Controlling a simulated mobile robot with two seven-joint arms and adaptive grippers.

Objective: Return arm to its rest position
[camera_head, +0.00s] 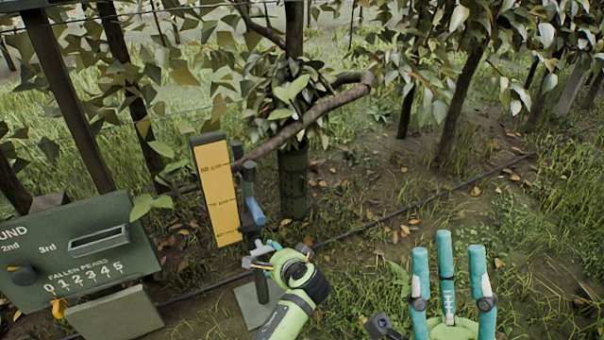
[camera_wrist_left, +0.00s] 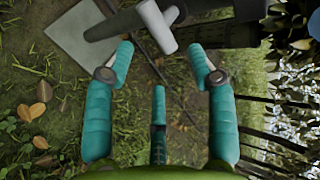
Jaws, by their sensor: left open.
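That plate also shows at the upper left of the left wrist view (camera_wrist_left: 72,35).
A green scoreboard (camera_head: 110,245) stands at the left, beside a yellow board (camera_head: 216,190) on a dark post. A blue cylinder (camera_head: 255,211) sits near it. A tree trunk (camera_head: 293,180) and a thick branch stand behind. Open grassy ground lies right of centre.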

